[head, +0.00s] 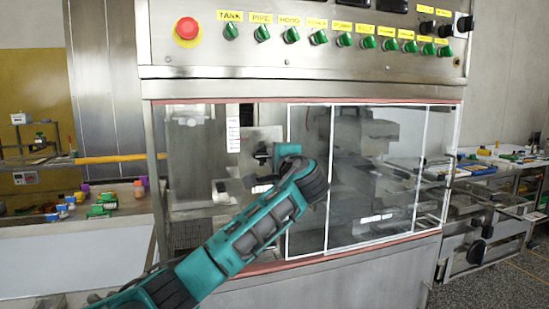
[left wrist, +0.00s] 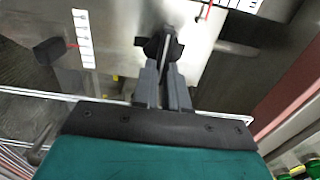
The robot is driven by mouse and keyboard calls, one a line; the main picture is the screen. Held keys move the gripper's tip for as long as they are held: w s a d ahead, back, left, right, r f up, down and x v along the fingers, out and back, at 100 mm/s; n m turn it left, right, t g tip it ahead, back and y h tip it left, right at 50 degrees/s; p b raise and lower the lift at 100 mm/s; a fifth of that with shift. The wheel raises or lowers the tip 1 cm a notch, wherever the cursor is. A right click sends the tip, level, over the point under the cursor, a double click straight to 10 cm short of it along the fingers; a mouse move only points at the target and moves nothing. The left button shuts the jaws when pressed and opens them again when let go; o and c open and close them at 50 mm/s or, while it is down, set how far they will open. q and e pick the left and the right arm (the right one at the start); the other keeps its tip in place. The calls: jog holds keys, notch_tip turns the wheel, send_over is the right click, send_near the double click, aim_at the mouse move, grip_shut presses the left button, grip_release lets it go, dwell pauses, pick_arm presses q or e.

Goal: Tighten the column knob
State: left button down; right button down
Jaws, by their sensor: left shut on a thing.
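The column knob (left wrist: 152,46) is a small dark knob with side wings, in the upper middle of the left wrist view. It stands against a steel surface (left wrist: 125,25). My left gripper (left wrist: 164,70) is shut on it, with the two grey fingers on its near side. In the head view my left arm reaches up from the bottom to the machine's window opening, and my left gripper (head: 262,168) is small there. The fingers hide part of the knob, so its exact turn is unclear. My right gripper is not in view.
White-framed clear panels (head: 372,180) cover the right of the opening, close to my left wrist. Above is a control panel (head: 300,55) with green switches and a red stop button (head: 187,28). A strip scale (left wrist: 84,38) is left of the knob. Cluttered benches flank the machine.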

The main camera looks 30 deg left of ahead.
pick_arm(q)
jog(key=shift+f, duration=0.15)
jog(key=c, duration=1.2)
grip_release()
jog(key=shift+o, duration=0.2)
jog(key=b+v, duration=0.1)
jog(key=v, duration=1.2)
jog(key=shift+b, duration=0.3)
jog(key=shift+a, duration=0.1)
